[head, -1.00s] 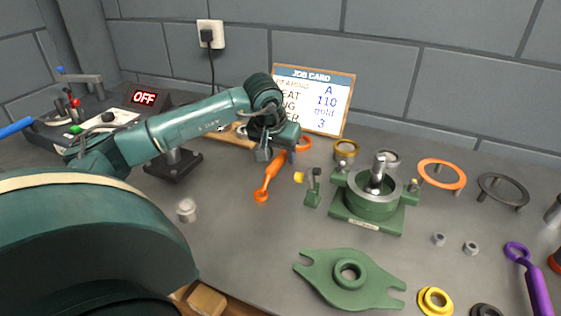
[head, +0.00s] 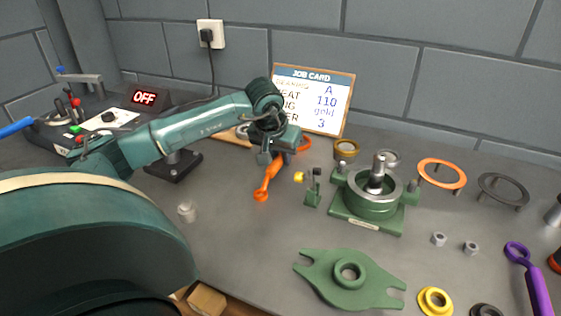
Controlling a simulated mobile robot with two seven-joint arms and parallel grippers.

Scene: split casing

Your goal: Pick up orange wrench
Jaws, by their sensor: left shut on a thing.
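The orange wrench (head: 267,182) is at the middle of the bench, its near end pointing toward me. Its far ring end shows behind my gripper. My left gripper (head: 270,159) is shut on the wrench's handle near its far half. My arm covers part of the handle, and I cannot tell whether the wrench is clear of the bench top. My right gripper is not in view.
A small green stand with a yellow tip (head: 313,188) is just right of the wrench. A job card (head: 313,99) leans at the back.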

